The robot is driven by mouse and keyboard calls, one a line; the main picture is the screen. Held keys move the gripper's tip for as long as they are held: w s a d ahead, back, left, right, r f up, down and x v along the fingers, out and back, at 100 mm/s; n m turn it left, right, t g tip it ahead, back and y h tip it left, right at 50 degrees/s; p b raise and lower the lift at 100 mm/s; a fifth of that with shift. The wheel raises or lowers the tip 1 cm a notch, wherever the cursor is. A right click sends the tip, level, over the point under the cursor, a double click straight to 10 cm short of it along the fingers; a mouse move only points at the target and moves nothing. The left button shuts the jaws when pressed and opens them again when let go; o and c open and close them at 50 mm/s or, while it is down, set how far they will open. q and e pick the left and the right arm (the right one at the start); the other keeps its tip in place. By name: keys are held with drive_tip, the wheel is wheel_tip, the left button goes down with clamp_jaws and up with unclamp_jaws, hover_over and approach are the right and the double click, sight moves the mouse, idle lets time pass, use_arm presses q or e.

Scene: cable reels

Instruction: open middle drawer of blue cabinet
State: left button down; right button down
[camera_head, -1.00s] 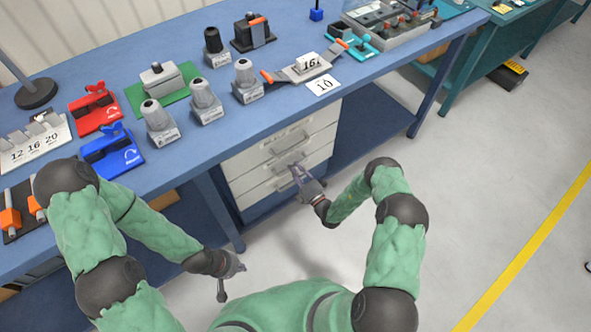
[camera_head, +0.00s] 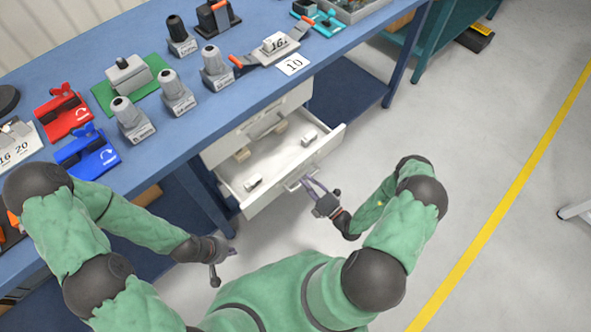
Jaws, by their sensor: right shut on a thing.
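The cabinet under the blue workbench (camera_head: 215,118) has whitish drawer fronts. Its middle drawer (camera_head: 337,140) stands well pulled out, and its pale inside shows a few small blocks (camera_head: 310,138). The top drawer (camera_head: 225,148) above it is closed. Whatever lies below the open drawer is hidden. My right gripper (camera_head: 311,187) is shut on the drawer handle (camera_head: 294,185) at the front of the open drawer. My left gripper (camera_head: 225,265) is open and empty, low over the floor, in front of the bench and apart from the drawer.
A teal table (camera_head: 432,40) stands at the back right. The floor to the right is mostly clear, with a yellow line (camera_head: 505,200).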

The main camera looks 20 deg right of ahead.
drive_tip(key=shift+r+v, duration=0.15)
drive_tip(key=shift+v, duration=0.7)
drive_tip(key=shift+r+v, duration=0.2)
drive_tip(key=shift+v, duration=0.65)
drive_tip(key=shift+r+v, duration=0.15)
drive_tip(key=shift+v, duration=0.7)
drive_tip(key=shift+s, duration=0.1)
drive_tip(key=c, duration=1.1)
unclamp_jaws()
drive_tip(key=shift+s+d, duration=0.1)
drive_tip(key=v, duration=1.1)
drive_tip(key=shift+s, duration=0.4)
drive_tip(key=shift+f, duration=0.15)
